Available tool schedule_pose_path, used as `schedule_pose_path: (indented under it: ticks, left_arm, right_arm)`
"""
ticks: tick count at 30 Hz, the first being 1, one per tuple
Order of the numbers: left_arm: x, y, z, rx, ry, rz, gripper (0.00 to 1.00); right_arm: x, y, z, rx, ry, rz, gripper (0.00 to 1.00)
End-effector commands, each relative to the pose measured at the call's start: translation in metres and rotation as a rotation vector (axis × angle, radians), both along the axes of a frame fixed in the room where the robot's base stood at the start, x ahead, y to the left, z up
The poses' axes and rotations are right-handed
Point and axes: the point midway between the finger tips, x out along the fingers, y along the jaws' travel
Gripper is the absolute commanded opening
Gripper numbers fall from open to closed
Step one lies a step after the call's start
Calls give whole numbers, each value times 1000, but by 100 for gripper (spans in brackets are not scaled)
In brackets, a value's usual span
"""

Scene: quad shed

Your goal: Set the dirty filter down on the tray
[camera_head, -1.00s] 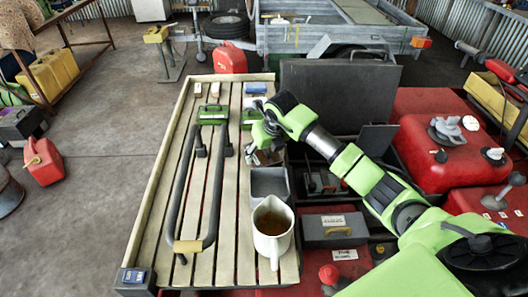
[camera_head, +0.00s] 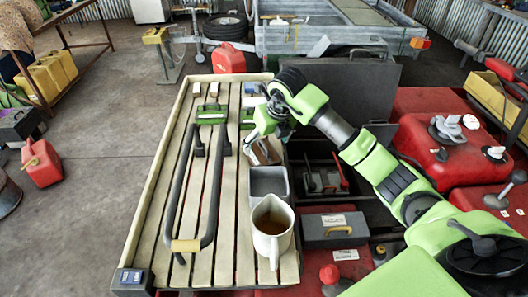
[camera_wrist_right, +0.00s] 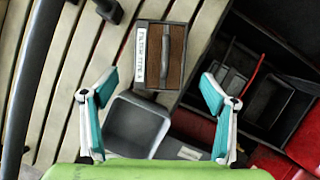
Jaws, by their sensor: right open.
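In the right wrist view the filter (camera_wrist_right: 173,48) shows a dark handle and a white label strip. It sits at the far edge of the grey tray (camera_head: 268,181); I cannot tell whether it touches the tray. The tray also shows in the right wrist view (camera_wrist_right: 135,125), with its floor bare. My right gripper (camera_head: 268,138) is just above the filter. In the right wrist view its fingers (camera_wrist_right: 156,88) are spread wide, with nothing between the tips. My left gripper is out of view.
A beige jug (camera_head: 272,232) stands in front of the tray. A slatted rack (camera_head: 233,225) holds a dark bent bar (camera_head: 177,205) and a green-topped block (camera_head: 211,113). A grey box (camera_head: 332,230) and dark compartments lie to the right.

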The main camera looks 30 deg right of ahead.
Motion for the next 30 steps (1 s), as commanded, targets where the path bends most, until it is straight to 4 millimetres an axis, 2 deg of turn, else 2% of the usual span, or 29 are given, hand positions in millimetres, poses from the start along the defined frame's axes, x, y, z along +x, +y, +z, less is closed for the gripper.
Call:
schedule_pose_path:
  ticks: [3, 9, 14, 27, 30]
  left_arm:
    - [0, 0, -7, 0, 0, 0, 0]
    - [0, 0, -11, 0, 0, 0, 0]
    - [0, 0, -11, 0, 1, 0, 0]
    - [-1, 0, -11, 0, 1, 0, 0]
    - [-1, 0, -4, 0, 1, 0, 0]
  right_arm:
    - [-8, 0, 22, -2, -5, 1, 78]
    - [-18, 1, 45, 0, -2, -1, 78]
    - [-21, 1, 50, 0, 0, -1, 78]
    - [-21, 1, 50, 0, 0, -1, 78]
    - [-20, 1, 57, 0, -1, -1, 78]
